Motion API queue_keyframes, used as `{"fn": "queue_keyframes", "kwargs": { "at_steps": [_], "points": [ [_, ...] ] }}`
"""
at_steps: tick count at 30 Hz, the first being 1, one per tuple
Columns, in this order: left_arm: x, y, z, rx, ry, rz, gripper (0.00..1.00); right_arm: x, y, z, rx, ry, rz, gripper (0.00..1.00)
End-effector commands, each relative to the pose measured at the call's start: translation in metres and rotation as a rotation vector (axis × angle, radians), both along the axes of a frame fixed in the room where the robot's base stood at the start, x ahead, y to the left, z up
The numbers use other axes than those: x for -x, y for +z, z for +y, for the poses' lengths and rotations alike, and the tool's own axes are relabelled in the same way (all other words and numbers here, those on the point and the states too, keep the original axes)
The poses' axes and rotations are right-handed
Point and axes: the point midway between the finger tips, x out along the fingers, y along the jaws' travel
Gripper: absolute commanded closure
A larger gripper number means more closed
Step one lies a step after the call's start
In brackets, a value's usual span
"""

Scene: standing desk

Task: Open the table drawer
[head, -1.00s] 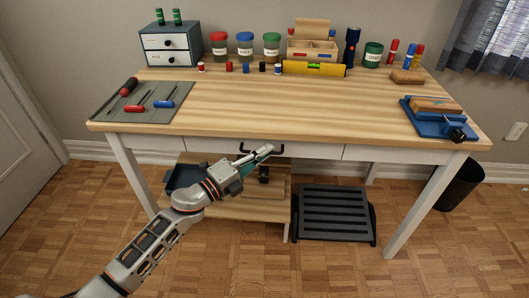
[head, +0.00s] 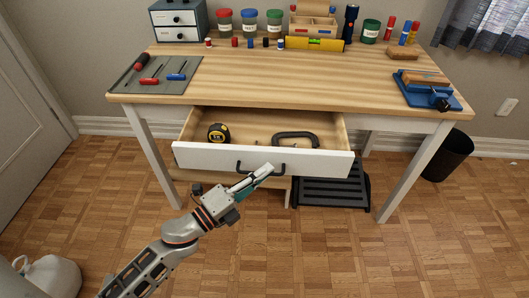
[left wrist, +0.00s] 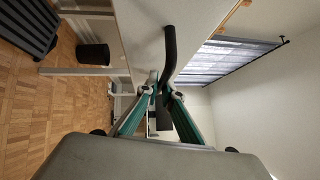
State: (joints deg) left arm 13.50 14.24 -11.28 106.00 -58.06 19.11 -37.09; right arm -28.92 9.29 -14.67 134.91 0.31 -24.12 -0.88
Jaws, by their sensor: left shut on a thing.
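The table drawer (head: 215,157) under the wooden tabletop is pulled well out, with its white front facing me. Its black bar handle (head: 283,169) sits mid-front. My left gripper (head: 262,171) is shut on the handle, coming from the lower left. In the left wrist view the dark handle (left wrist: 170,50) runs between the fingertips (left wrist: 160,92). Inside the drawer lie a yellow-and-black tape measure (head: 218,133) and a dark clamp (head: 296,138). My right gripper is not in view.
A black footrest (head: 335,190) is beneath. A black bin (head: 447,155) stands right. The floor in front is clear.

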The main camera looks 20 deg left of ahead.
Motion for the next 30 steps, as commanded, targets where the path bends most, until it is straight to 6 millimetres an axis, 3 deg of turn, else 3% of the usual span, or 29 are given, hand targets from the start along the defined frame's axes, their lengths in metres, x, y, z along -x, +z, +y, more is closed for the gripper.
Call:
{"fn": "queue_keyframes", "kwargs": {
  "at_steps": [6, 12, 29, 30],
  "points": [
    [0.044, -0.001, -0.012, 0.001, 0.002, 0.003, 1.0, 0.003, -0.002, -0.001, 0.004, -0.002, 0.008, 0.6],
    [0.068, 0.0, -0.019, 0.001, 0.002, 0.001, 1.0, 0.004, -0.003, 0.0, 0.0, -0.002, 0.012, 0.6],
    [0.079, 0.0, -0.022, -0.001, 0.001, -0.001, 1.0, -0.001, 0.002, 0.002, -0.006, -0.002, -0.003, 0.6],
    [0.079, 0.0, -0.022, -0.001, 0.001, -0.001, 0.92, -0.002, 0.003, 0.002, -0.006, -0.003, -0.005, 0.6]
  ]
}}
